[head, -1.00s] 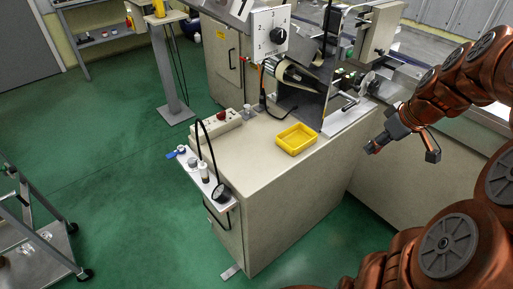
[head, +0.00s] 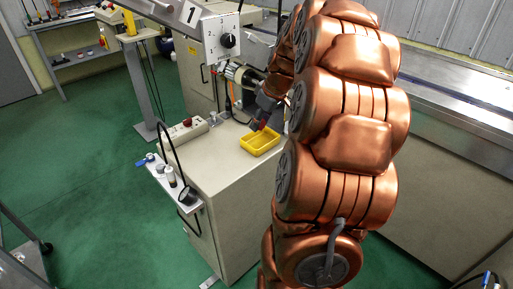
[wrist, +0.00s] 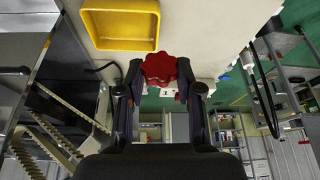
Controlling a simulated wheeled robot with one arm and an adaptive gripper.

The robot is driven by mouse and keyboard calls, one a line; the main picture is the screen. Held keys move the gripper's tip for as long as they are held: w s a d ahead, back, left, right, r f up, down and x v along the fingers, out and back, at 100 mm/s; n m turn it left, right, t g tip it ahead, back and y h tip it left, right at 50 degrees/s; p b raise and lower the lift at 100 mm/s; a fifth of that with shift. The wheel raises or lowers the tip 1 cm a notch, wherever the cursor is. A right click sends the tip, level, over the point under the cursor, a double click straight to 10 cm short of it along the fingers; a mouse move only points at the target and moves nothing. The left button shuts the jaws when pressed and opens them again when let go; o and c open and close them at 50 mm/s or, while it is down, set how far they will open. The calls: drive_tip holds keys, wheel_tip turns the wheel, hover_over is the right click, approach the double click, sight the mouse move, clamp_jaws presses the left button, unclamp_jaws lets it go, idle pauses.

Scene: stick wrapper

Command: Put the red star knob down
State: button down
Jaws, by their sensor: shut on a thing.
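The red star knob (wrist: 161,68) is held between the two fingertips of my gripper (wrist: 160,76) in the wrist view. The knob is off the surface, near the yellow tray (wrist: 156,28). In the head view my gripper (head: 266,112) is over the cabinet top by the back edge of the yellow tray (head: 260,150), partly hidden by my arm. The knob is too small there to tell clearly. The tray looks empty in both views.
The beige cabinet top (head: 215,160) is clear in front of and left of the tray. A socket box (head: 188,131) with a red button lies at its left edge. A side shelf (head: 172,186) holds small bottles. The machine's dial panel (head: 227,40) stands behind.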

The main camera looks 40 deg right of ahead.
drive_tip(key=m+b, duration=0.1)
hover_over(259, 142)
drive_tip(key=s, duration=0.2)
drive_tip(key=f, duration=0.1)
drive_tip(key=shift+h, duration=0.3)
drive_tip(key=f, duration=0.9)
drive_tip(key=shift+w+a+f, duration=0.2)
drive_tip(key=shift+w+f, duration=0.1)
drive_tip(key=shift+f, duration=0.35)
drive_tip(key=shift+f, duration=0.4)
drive_tip(key=c, duration=0.8)
unclamp_jaws()
drive_tip(key=shift+o, duration=0.2)
